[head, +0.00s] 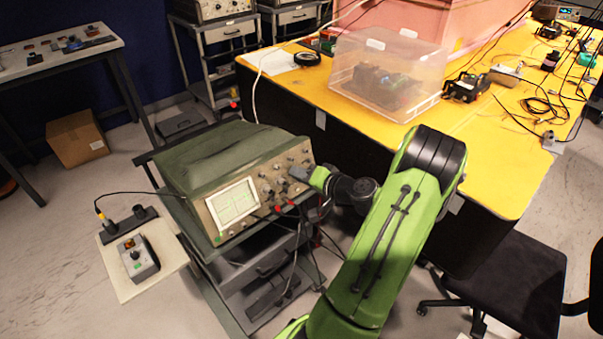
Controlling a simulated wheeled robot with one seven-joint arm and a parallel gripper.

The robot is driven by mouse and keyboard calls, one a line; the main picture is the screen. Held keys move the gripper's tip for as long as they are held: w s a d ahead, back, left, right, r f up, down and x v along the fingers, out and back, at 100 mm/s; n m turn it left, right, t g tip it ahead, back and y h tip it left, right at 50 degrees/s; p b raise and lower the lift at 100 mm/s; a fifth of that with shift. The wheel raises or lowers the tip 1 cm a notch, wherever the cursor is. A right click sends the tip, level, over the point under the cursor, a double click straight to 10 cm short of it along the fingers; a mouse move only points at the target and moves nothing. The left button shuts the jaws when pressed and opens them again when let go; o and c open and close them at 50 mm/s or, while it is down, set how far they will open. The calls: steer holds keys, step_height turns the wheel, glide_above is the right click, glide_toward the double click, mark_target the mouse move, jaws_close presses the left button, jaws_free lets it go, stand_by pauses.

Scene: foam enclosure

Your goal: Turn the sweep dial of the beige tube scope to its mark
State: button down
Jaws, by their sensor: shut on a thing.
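The beige tube scope (212,206) stands on a dark cart, with a green cover over its top and its lit screen (234,204) facing me. Its front panel carries several knobs to the right of the screen. My green arm reaches in from the lower right. My gripper (300,173) is at the right part of the panel, shut on a knob there, which I take to be the sweep dial. The jaws hide the dial and its mark, so I cannot tell how far it is turned.
Cables hang from the scope's front over the cart (258,267). A yellow workbench (467,135) with a clear plastic bin (388,75) stands right of the scope. A black chair (510,280) is at lower right. A small control box (137,259) sits on a board at left.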

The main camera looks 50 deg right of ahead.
steer(key=shift+m, duration=0.6)
steer(key=c, duration=1)
jaws_free()
steer(key=shift+o, duration=0.2)
steer(key=p+v, duration=0.2)
steer(key=v, duration=1.4)
steer(key=shift+p, duration=0.3)
steer(key=shift+w+f, duration=0.1)
steer(key=shift+f, duration=0.05)
